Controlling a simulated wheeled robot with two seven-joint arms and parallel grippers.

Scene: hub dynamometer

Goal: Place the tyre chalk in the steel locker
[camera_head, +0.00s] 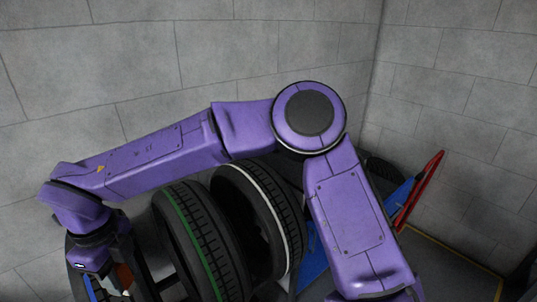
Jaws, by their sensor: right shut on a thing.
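My right arm crosses the view from the lower right, bends at its elbow and reaches down to the lower left. My right gripper (108,278) is at the lower left, beside the tyres, pointing down. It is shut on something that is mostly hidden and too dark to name. A small orange-brown patch shows at its fingers, and I cannot tell whether it is the tyre chalk. I cannot make out the steel locker. My left gripper is not in view.
A tyre with a green stripe (200,240) and a tyre with a white stripe (262,215) stand upright just right of the gripper. A red bar (425,185) and a blue panel (396,195) are at the right. Grey block walls (250,50) close off the corner behind.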

